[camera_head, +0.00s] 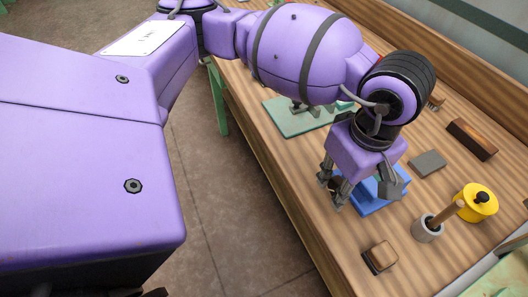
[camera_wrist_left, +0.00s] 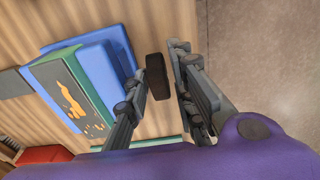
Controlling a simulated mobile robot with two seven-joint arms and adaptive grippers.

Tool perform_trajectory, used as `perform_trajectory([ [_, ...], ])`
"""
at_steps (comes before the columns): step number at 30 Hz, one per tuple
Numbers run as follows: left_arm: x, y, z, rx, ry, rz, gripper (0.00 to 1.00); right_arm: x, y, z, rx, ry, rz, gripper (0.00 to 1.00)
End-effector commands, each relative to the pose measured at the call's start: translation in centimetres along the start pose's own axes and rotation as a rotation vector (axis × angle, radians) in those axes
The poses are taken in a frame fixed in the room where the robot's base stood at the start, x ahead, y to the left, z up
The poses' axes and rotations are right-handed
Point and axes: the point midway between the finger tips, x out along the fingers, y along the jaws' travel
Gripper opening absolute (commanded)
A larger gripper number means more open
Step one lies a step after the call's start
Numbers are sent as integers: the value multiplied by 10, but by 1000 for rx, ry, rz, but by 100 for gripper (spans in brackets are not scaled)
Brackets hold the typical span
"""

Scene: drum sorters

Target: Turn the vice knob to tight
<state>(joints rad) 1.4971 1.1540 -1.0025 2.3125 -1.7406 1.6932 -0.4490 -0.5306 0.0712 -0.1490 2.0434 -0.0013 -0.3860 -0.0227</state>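The vice (camera_head: 378,203) is blue and sits on the bench under my left gripper (camera_head: 352,196), which hides part of it in the head view. In the left wrist view the blue vice (camera_wrist_left: 112,57) is at the left, with a green piece with orange patches (camera_wrist_left: 68,92) on it. Its dark knob (camera_wrist_left: 157,77) stands between the two fingers of my left gripper (camera_wrist_left: 160,82). One finger is very close to the knob, and a narrow gap shows on the other side. I cannot tell whether either finger touches it. My right gripper is out of view.
A wooden block (camera_head: 380,257), a grey cup with a wooden handle (camera_head: 427,230), a yellow round container (camera_head: 478,201), a grey slab (camera_head: 428,163) and a brown block (camera_head: 472,139) lie on the bench. A green plate (camera_head: 290,122) lies farther back. The floor is clear left of the bench.

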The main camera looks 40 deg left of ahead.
Motion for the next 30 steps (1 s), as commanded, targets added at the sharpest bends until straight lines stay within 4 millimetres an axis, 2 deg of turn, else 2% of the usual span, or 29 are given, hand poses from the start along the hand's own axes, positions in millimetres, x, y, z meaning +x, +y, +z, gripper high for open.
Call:
perform_trajectory([
  [5, -9, 2, 0, -1, 1, 5, 23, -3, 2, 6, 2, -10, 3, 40],
  [8, -24, 2, 0, 0, 1, 8, 23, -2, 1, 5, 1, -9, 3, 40],
  [15, -76, 1, 0, 1, 1, 8, 23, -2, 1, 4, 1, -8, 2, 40],
  [21, -109, 1, 0, 0, 0, 5, 23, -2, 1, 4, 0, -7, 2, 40],
  [25, -118, 0, 0, 0, 0, 3, 23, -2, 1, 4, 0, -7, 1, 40],
  [30, -121, 0, 0, 0, 0, 2, 23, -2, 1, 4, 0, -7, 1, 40],
])
